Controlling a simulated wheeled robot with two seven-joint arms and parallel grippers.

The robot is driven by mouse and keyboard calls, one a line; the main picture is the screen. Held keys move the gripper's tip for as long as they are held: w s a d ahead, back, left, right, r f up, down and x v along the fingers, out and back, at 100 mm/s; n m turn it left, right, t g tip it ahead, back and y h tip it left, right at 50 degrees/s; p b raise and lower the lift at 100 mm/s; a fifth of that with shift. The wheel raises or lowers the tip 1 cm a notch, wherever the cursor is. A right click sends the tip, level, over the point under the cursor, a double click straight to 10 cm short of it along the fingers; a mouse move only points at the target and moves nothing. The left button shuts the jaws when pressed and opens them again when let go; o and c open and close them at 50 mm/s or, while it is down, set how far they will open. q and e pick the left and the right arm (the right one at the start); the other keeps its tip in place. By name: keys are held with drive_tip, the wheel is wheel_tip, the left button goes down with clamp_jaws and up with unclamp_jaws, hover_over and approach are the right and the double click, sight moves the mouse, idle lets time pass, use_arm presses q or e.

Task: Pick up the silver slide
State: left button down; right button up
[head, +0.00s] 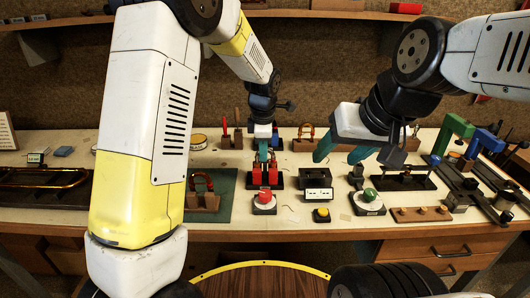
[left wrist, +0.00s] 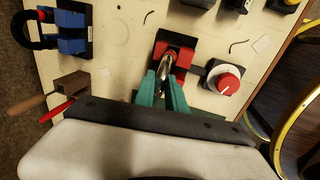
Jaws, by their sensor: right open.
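The silver slide (left wrist: 167,62) is a shiny curved tube in a red holder (left wrist: 178,52) on a dark base, seen in the left wrist view. In the head view the red holder (head: 266,175) stands mid-bench, and the slide is hard to make out. My left gripper (head: 264,155) points down right at the holder. In the left wrist view its teal fingers (left wrist: 165,80) lie on both sides of the slide's near end; whether they press on it cannot be told. My right gripper (head: 345,151) is open and empty above the bench, further right.
A red-knobbed round device (head: 264,200) stands just in front of the holder; its knob also shows in the left wrist view (left wrist: 228,83). A small display box (head: 318,190) and a green-button device (head: 369,200) are to the right.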

use_arm(q)
drive_tip(key=shift+r, duration=0.15)
wheel_tip(320, 180, up, 10)
drive_tip(key=shift+f, duration=0.1)
idle(0.5)
wheel_tip(320, 180, up, 8)
drive_tip(key=shift+f, duration=0.2)
idle(1.2)
